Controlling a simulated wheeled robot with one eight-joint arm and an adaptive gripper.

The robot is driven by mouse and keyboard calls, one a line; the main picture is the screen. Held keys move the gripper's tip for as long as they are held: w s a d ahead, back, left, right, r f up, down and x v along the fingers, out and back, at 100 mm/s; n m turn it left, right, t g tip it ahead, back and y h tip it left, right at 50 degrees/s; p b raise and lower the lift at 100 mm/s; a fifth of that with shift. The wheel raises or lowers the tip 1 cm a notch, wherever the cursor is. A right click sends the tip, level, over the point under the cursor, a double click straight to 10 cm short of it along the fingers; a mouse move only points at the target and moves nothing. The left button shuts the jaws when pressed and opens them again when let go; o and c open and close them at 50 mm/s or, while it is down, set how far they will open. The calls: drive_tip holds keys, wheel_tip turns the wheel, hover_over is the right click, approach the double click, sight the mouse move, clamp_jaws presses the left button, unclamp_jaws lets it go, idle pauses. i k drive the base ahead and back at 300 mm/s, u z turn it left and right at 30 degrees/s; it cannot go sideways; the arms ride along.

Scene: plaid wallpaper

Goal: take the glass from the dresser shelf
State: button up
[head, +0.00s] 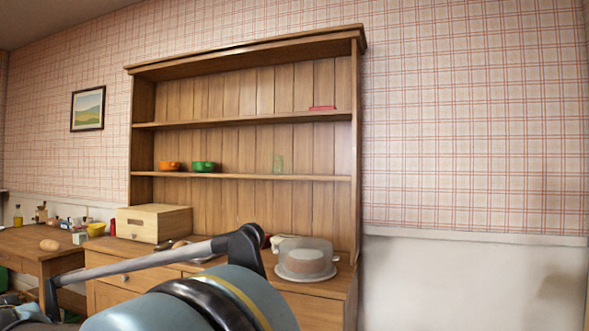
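A clear greenish glass (277,163) stands upright on the lower shelf (318,178) of the wooden dresser (356,140), right of the shelf's middle. It is see-through and faint against the wood planks behind it. The shelf in front of the glass is bare. My arm crosses the bottom of the view, below the shelves and well apart from the glass. Its links run toward the lower left corner. My gripper's fingers do not show.
A flat red item (322,108) lies on the shelf above. A wooden bread box (153,223) and a domed cake (306,259) stand on the counter.

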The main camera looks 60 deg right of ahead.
sight(277, 161)
drive_tip(key=z, duration=2.3)
drive_tip(key=k, duration=0.4)
drive_tip(key=z, duration=0.35)
drive_tip(key=i, duration=0.85)
